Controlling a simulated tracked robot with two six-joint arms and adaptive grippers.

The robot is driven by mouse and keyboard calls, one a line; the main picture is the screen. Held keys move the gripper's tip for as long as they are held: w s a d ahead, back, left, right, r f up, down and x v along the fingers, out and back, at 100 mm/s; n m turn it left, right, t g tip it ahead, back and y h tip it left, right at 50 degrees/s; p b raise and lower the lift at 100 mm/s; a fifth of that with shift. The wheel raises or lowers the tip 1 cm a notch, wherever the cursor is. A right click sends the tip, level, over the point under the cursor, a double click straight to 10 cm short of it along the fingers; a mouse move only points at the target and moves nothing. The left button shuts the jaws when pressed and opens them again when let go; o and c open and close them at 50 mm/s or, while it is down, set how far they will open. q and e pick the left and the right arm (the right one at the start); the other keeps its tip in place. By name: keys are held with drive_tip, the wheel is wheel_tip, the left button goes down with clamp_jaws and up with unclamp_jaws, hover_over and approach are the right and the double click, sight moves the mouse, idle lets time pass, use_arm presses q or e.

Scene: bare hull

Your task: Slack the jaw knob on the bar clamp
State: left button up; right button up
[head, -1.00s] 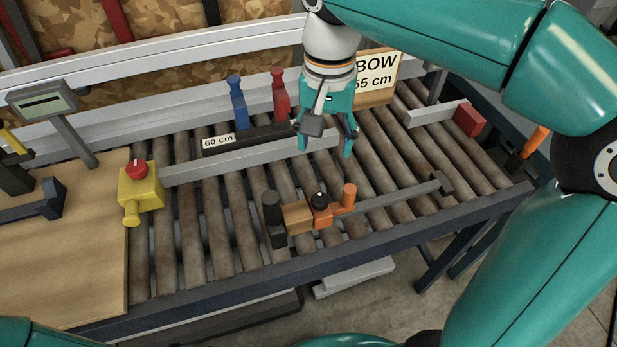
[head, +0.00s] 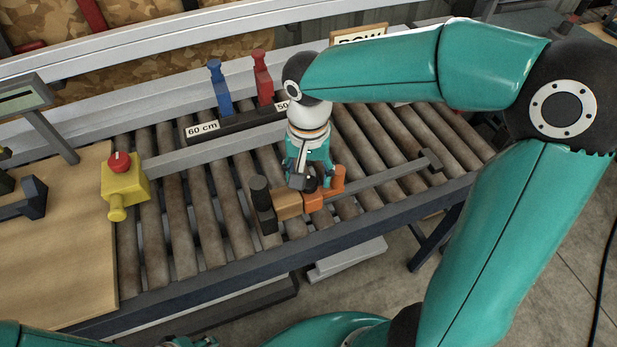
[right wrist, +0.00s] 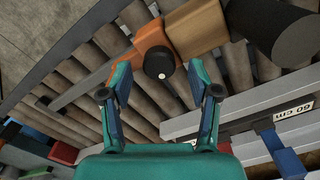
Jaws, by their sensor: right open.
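The bar clamp lies on the roller conveyor, its long grey bar (head: 385,178) running to the right. A wooden block (head: 288,204) sits between its dark end jaw (head: 263,203) and its orange jaw (head: 313,201). The black jaw knob (right wrist: 160,64) with a white mark tops the orange jaw in the right wrist view; in the head view my gripper partly hides it. My right gripper (head: 306,176) is open above the orange jaw. In the right wrist view its fingers (right wrist: 157,72) appear on either side of the knob; I cannot tell whether they touch it. My left gripper is not in view.
An orange handle (head: 338,178) stands close beside the knob. A yellow clamp head with a red knob (head: 120,162) is to the left, on another grey bar. Blue (head: 219,88) and red (head: 263,78) clamps stand behind in a labelled rack. Rollers in front of the clamp are bare.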

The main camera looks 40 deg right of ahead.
drive_tip(key=shift+f, duration=0.85)
drive_tip(key=c, duration=1.2)
drive_tip(key=shift+o, duration=0.2)
